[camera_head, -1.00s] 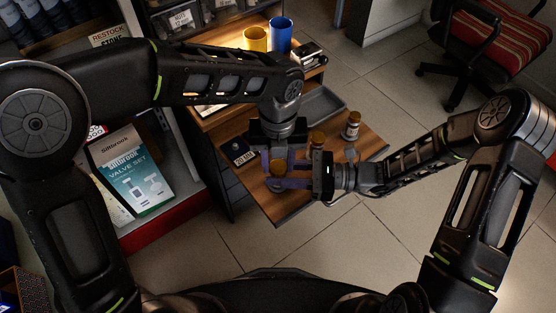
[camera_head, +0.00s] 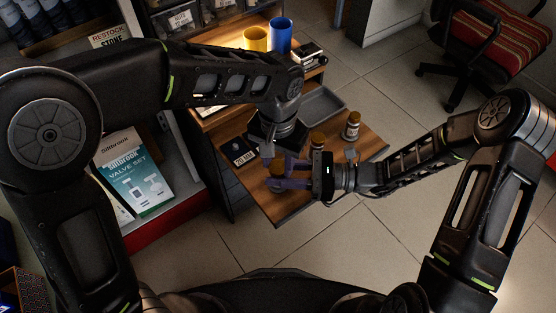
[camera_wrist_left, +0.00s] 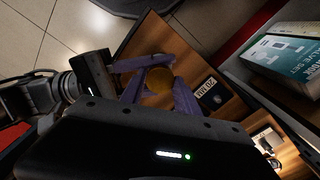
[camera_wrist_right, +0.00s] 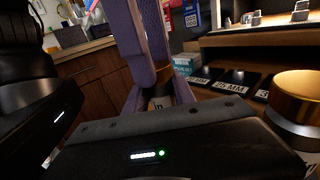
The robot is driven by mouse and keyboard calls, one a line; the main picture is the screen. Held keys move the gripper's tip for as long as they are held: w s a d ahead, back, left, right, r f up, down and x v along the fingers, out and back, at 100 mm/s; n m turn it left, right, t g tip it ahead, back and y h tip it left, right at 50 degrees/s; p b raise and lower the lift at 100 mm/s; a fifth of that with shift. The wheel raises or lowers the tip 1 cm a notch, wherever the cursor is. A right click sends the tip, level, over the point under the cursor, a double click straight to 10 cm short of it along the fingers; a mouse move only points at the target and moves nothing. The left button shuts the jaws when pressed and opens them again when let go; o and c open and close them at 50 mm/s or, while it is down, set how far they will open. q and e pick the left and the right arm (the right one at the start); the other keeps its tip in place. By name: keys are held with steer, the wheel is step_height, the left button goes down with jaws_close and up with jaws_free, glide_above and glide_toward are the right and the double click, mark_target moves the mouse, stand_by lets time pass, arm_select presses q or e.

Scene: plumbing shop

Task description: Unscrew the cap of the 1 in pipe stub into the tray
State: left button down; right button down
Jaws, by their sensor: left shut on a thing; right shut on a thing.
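My right gripper (camera_head: 285,183) comes in from the right and is shut around the stub's body. The amber cap (camera_wrist_left: 158,80) sits at the stub's top in the left wrist view. My left gripper (camera_wrist_left: 155,88) points down from above and is shut on this cap; the head view mostly hides the cap behind the fingers. The shallow grey tray (camera_head: 322,104) lies behind the grippers and looks empty where visible.
Two other capped stubs (camera_head: 317,139) (camera_head: 352,126) stand to the right of my left gripper. Black size cards (camera_head: 240,151) lie at left. Yellow (camera_head: 255,39) and blue (camera_head: 281,35) cups stand at the back. The top's front edge (camera_head: 285,216) is close.

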arm_select(q)
steer(key=n, duration=3.3)
